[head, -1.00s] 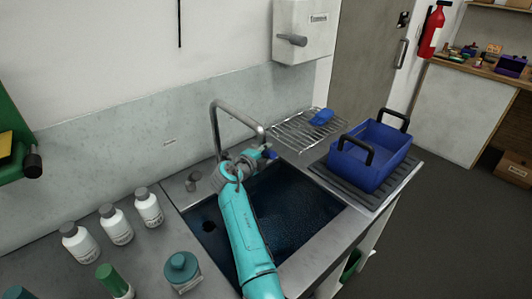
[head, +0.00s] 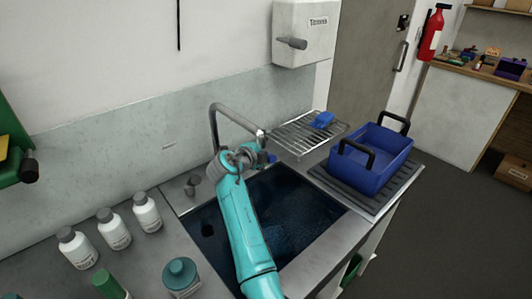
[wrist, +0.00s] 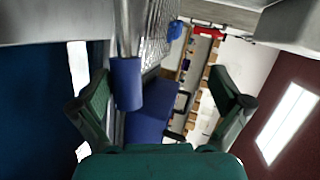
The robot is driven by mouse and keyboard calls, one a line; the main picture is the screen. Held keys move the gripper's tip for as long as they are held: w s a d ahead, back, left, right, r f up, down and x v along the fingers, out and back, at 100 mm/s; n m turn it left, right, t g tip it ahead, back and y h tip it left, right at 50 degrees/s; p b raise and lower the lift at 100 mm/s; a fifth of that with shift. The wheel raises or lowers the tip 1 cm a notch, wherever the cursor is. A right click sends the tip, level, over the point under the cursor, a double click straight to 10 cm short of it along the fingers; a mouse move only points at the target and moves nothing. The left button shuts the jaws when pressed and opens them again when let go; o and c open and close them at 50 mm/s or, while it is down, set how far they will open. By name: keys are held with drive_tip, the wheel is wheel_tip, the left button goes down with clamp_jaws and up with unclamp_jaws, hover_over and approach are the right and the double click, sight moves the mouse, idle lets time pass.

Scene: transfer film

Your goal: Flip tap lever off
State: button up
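The grey tap (head: 214,128) arches up behind the sink (head: 290,212) and bends over it. Its lever shows in the wrist view as a blue cylindrical grip (wrist: 126,84) on a grey rod. My gripper (wrist: 162,97) is open, with one finger on each side of the view. The blue grip appears between the fingers, closer to the left one, with a gap showing beside it. I cannot tell its depth relative to the fingertips. In the head view my gripper (head: 256,159) is beside the tap and hides most of the lever.
A wire rack (head: 296,140) with a blue item (head: 323,119) is behind the sink. A blue crate (head: 352,176) stands on a ridged mat at right. White bottles (head: 113,233) and a teal-capped jar (head: 181,277) stand at left. A dispenser (head: 306,25) hangs on the wall.

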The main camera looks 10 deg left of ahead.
drive_tip(key=shift+t, duration=0.4)
drive_tip(key=r, duration=0.6)
drive_tip(key=shift+w+a+r, duration=0.25)
drive_tip(key=shift+a+r, duration=0.1)
drive_tip(key=shift+g, duration=0.4)
drive_tip(key=f, duration=0.2)
drive_tip(key=s+f, duration=0.1)
drive_tip(key=f, duration=0.2)
drive_tip(key=shift+d, duration=0.15)
drive_tip(key=shift+c, duration=0.9)
drive_tip(key=shift+s, duration=0.5)
drive_tip(key=shift+c, duration=0.6)
drive_tip(key=f+v, duration=0.1)
drive_tip(key=v, duration=1)
drive_tip(key=shift+s+d+f, duration=0.15)
drive_tip(key=shift+s+d, duration=0.05)
drive_tip(key=shift+s, duration=0.1)
